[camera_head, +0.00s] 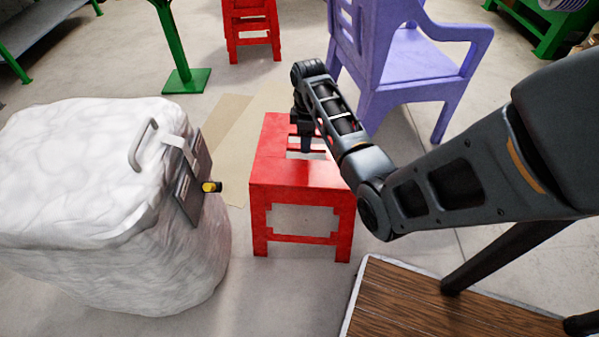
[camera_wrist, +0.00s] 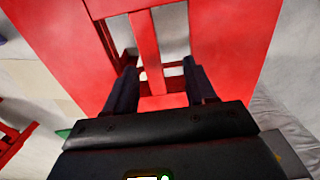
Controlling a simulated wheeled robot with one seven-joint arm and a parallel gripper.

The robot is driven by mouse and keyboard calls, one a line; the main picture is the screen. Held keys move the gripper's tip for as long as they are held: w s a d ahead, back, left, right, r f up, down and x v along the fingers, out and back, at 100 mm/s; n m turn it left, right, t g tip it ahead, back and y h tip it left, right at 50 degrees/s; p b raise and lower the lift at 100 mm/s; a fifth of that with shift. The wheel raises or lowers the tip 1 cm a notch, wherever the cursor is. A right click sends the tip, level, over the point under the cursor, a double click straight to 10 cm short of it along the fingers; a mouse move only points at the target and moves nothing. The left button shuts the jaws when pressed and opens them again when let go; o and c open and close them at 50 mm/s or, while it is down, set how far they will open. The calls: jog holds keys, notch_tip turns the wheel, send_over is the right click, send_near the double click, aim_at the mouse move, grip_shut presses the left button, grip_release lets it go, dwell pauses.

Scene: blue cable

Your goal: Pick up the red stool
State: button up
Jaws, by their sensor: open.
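The near red stool (camera_head: 300,185) stands upright on the floor, its seat slotted with openings. It fills much of the wrist view (camera_wrist: 70,45). My gripper (camera_head: 305,148) points down at the slotted part of the seat. In the wrist view my gripper (camera_wrist: 163,72) is open, with one dark finger on each side of a red slat (camera_wrist: 146,45). The fingertips appear to be at or in the slots. Their exact depth, and whether they touch the slat, I cannot tell. My arm hides part of the seat's right side.
Another red stool (camera_head: 252,30) stands at the back. A purple chair (camera_head: 405,60) is close behind the near stool. A large white wrapped bulk (camera_head: 85,200) with a handle stands at left. A wooden-topped surface (camera_head: 420,305) is at front right. A green post (camera_head: 178,50) stands back left.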

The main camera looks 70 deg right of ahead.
jog(key=shift+d+f, duration=0.25)
jog(key=shift+d, duration=0.1)
jog(key=shift+f, duration=0.3)
notch_tip(320, 180, down, 7)
jog(key=b, duration=0.3)
jog(key=shift+w+d, duration=0.15)
jog(key=shift+d, duration=0.1)
jog(key=shift+r, duration=0.15)
grip_shut()
dwell(0.5)
jog(key=shift+r, duration=0.1)
